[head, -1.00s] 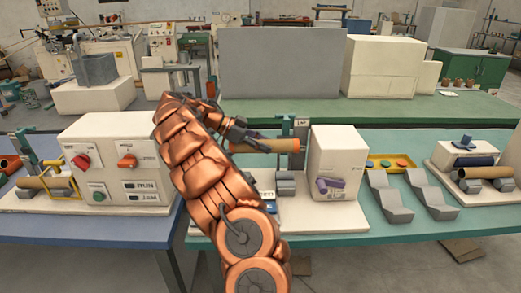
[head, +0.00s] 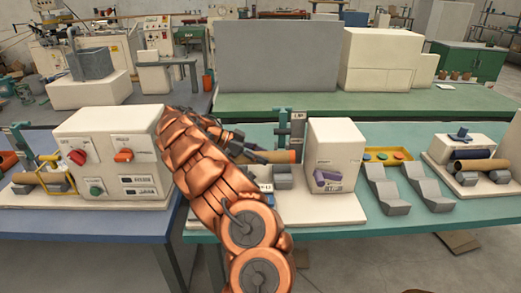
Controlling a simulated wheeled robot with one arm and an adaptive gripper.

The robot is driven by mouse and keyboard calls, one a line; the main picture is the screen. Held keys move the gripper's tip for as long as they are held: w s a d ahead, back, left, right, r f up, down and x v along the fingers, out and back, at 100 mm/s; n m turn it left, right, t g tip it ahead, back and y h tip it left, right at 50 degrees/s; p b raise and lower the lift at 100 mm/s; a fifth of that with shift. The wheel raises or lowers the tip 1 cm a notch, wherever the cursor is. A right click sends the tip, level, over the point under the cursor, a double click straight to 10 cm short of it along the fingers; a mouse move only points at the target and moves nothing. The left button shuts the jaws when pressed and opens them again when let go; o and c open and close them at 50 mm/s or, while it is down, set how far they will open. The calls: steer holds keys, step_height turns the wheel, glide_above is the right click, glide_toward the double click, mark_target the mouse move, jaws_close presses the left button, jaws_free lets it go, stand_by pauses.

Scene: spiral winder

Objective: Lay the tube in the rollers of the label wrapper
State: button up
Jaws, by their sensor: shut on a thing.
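My copper-coloured arm reaches over the bench, and my gripper (head: 243,153) is shut on an orange-brown tube (head: 279,157). The tube lies roughly level, its right end sticking out past the fingers. It is at the middle station, whose post carries a small sign (head: 298,117) that seems to begin with "LA". Grey rollers (head: 283,179) show just below the tube's right end. I cannot tell whether the tube touches them. My arm hides the tube's left part and much of the station's pale base (head: 310,207).
A white box (head: 335,150) with a purple part stands close right of the tube. A control cabinet (head: 110,150) stands left of my arm. Further right are grey angled holders (head: 383,190), a yellow tray (head: 388,155) and another station holding a brown tube (head: 482,166).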

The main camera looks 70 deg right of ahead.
mark_target(260, 152)
steer(key=shift+f+b, duration=1.9)
steer(key=shift+b, duration=0.45)
steer(key=o, duration=1.2)
steer(key=shift+r, duration=0.1)
step_height(260, 152, up, 10)
steer(key=shift+f, duration=0.1)
steer(key=shift+r+p, duration=1.45)
steer(key=shift+r, duration=2.1)
